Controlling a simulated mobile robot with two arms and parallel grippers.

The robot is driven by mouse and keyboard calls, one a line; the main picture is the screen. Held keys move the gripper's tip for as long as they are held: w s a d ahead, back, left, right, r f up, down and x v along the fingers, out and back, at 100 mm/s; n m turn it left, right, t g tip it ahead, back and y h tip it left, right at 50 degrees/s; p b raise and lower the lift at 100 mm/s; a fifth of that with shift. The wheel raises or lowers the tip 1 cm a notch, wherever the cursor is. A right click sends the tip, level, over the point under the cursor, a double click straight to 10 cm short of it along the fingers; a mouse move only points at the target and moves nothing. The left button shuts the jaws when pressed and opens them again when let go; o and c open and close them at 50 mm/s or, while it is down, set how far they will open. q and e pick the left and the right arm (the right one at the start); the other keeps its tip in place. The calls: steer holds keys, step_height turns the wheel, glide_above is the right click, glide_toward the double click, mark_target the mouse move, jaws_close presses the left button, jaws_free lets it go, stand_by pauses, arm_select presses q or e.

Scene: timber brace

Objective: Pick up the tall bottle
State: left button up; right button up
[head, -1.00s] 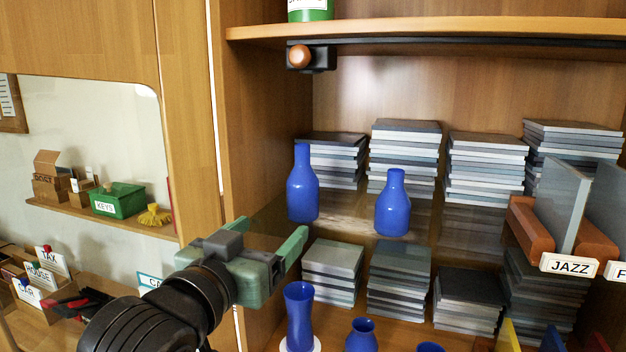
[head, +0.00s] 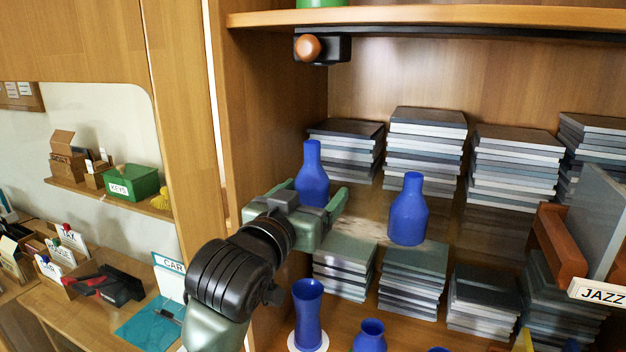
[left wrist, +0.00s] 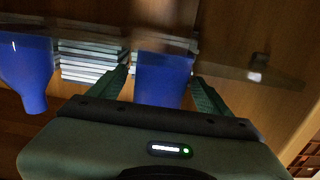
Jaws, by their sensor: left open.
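The tall blue bottle (head: 312,172) stands upright at the left end of the glossy middle shelf. A shorter, wider blue bottle (head: 408,212) stands to its right. My left gripper (head: 315,193) is open, its fingers on either side of the tall bottle; its lower part is hidden behind the gripper. In the left wrist view, which looks inverted, the tall bottle (left wrist: 163,78) shows between the two open fingers (left wrist: 162,84), with no clear contact. The shorter bottle (left wrist: 28,72) is off to the left there. My right gripper is not in view.
Stacks of grey slabs (head: 425,150) stand behind the bottles. A wooden side wall (head: 265,110) is close on the left, and an upper shelf (head: 430,17) is overhead. Blue vases (head: 307,312) stand on the shelf below. A JAZZ-labelled rack (head: 560,240) is at right.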

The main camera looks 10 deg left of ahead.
arm_select(q)
steer(key=shift+s+a, duration=0.1)
steer(key=shift+s, duration=0.05)
steer(key=c, duration=1.7)
steer(key=shift+r, duration=0.15)
